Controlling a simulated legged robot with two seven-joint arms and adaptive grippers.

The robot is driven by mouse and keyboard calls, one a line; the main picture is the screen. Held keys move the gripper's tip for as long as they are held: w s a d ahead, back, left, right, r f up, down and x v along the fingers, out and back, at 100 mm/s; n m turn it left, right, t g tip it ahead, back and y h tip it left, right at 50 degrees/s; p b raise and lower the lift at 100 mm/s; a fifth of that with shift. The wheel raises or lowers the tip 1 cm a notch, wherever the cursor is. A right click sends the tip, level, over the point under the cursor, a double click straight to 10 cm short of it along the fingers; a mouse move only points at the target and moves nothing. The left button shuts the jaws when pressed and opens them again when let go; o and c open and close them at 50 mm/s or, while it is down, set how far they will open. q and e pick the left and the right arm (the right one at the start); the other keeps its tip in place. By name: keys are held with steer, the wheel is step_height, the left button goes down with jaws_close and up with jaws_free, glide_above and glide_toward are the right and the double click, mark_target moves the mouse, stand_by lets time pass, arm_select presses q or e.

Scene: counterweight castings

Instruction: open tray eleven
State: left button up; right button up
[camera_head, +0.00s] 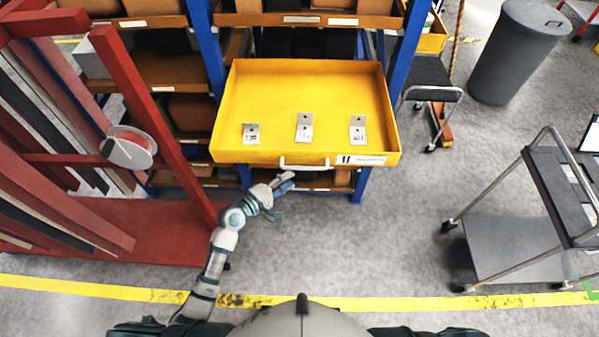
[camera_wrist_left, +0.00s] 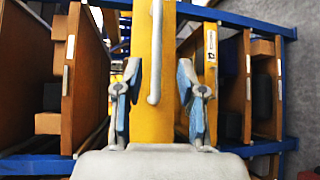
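The yellow tray (camera_head: 305,80), marked 11 on its front label (camera_head: 360,160), stands pulled far out of the blue-framed shelf. Three small metal angle brackets, one of them in the middle (camera_head: 304,127), stand inside it. Its pale bar handle (camera_head: 304,166) is on the front face; in the left wrist view the handle (camera_wrist_left: 155,50) lies in the space between the fingers. My left gripper (camera_head: 284,185) is just in front of and below the handle. In the left wrist view its fingers (camera_wrist_left: 158,100) are wide apart, and neither visibly grips the handle. My right gripper is out of view.
A red rack (camera_head: 150,120) with long bars stands close on the left of my left arm. The floor between tray and cart is clear.

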arm_select(q)
steer(key=v, duration=0.3)
steer(key=shift+a, duration=0.1)
stand_by(0.4)
steer(key=s+a+f+m+g+y+b, duration=0.1)
steer(key=s+a+f+y, duration=0.2)
steer(key=f, duration=0.9)
steer(key=s+a+f+m+g+y, duration=0.1)
steer(key=s+a+f+y, duration=0.15)
steer(key=f, duration=0.95)
steer(key=s+a+f+m+g+y+b, duration=0.1)
steer(key=s+a+f+g+y, duration=0.2)
steer(key=f, duration=0.9)
steer(key=s+a+f+m+g+y, duration=0.1)
steer(key=s+a+f+m, duration=0.1)
steer(key=s+f, duration=0.5)
steer(key=s+a+f+m+g+y, duration=0.1)
steer(key=s+a+f+m, duration=0.15)
steer(key=s+f, duration=0.5)
steer(key=s+a+f+m+g, duration=0.1)
steer(key=s+f, duration=0.3)
steer(key=s, duration=0.7)
steer(key=s+a+f+m+g+y+b, duration=0.1)
steer(key=s+f+m, duration=0.3)
steer(key=s, duration=0.8)
steer(key=shift+s+a+g, duration=0.15)
steer(key=shift+a+g, duration=0.55)
